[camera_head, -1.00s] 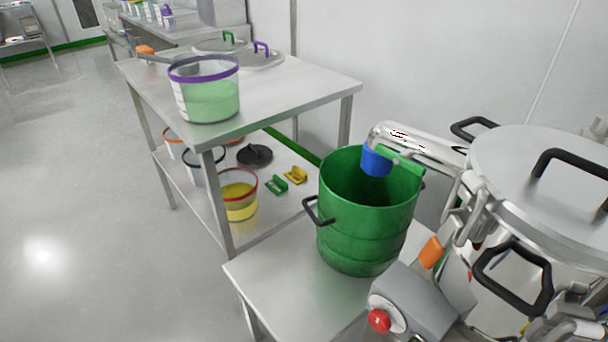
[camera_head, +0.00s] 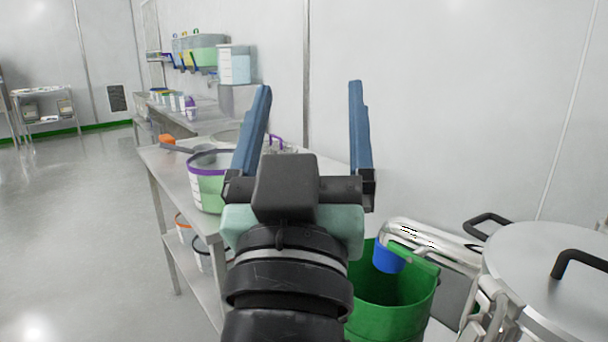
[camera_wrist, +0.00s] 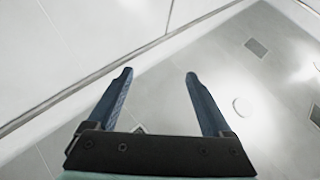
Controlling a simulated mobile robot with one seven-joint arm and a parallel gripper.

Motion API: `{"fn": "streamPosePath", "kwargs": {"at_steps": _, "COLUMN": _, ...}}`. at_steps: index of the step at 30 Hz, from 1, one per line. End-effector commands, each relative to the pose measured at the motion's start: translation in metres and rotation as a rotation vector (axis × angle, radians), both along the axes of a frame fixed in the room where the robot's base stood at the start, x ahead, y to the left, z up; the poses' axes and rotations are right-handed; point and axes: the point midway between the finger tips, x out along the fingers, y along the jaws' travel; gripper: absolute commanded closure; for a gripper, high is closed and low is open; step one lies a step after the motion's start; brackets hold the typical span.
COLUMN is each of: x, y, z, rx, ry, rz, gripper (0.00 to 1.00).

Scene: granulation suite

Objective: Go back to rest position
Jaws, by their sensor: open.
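My gripper (camera_head: 310,90) is raised in the middle of the head view, its two blue fingers pointing up and spread wide apart. Nothing is between them. In the wrist view my gripper (camera_wrist: 158,75) is also open and empty, with the ceiling and upper wall beyond it. My arm hides part of the steel table and part of the green drum.
A green drum (camera_head: 390,300) stands under a steel spout with a blue end (camera_head: 388,257). A lidded steel vessel (camera_head: 540,260) is at the right. A purple-rimmed bucket (camera_head: 205,190) stands on the steel table (camera_head: 165,165) at the left. Open floor (camera_head: 80,220) lies further left.

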Motion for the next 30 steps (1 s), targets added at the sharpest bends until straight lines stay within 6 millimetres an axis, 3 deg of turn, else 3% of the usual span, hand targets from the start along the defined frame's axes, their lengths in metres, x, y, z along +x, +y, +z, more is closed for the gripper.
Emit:
{"fn": "streamPosePath", "kwargs": {"at_steps": 1, "x": -0.027, "y": -0.001, "z": 0.034, "rx": 0.022, "ry": -0.112, "rz": 0.046, "gripper": 0.16}}
{"fn": "streamPosePath", "kwargs": {"at_steps": 4, "x": -0.083, "y": 0.0, "z": 0.087, "rx": 0.052, "ry": -0.315, "rz": 0.147, "gripper": 0.16}}
{"fn": "streamPosePath", "kwargs": {"at_steps": 6, "x": -0.072, "y": 0.002, "z": 0.121, "rx": 0.05, "ry": -0.279, "rz": 0.14, "gripper": 0.16}}
{"fn": "streamPosePath", "kwargs": {"at_steps": 21, "x": -0.069, "y": 0.003, "z": 0.273, "rx": 0.049, "ry": -0.27, "rz": 0.14, "gripper": 0.16}}
{"fn": "streamPosePath", "kwargs": {"at_steps": 27, "x": -0.069, "y": 0.003, "z": 0.326, "rx": 0.049, "ry": -0.269, "rz": 0.14, "gripper": 0.16}}
{"fn": "streamPosePath", "kwargs": {"at_steps": 30, "x": -0.069, "y": 0.003, "z": 0.342, "rx": 0.049, "ry": -0.268, "rz": 0.14, "gripper": 0.16}}
